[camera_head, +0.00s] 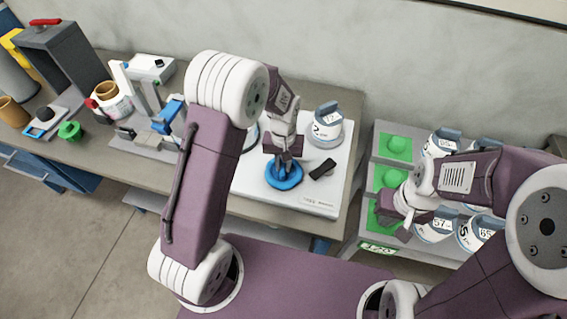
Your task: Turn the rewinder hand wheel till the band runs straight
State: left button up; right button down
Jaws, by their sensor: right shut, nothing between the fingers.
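A blue round piece (284,176), which may be the hand wheel, sits on a white flat-topped unit (315,202) on the bench. My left gripper (284,158) points down right over it. I cannot tell whether its fingers touch or hold the blue piece. My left arm crosses the middle of the view and hides part of the bench and the machine there. No band can be made out. My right gripper (404,230) is shut and empty in front of the green-marked rack at the right.
A white reel (326,128) with a grey-blue block stands behind the blue piece. A black piece (322,169) lies beside it. A rack (384,250) with green pads and several labelled reels is at the right. A green knob (70,130) and a grey stand (62,60) are at the left.

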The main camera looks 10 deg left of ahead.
aim_at(284, 166)
pick_arm(q)
jog(key=o, duration=0.4)
jog(key=shift+s+r, duration=0.1)
jog(key=shift+c, duration=0.2)
notch_tip(284, 166, up, 9)
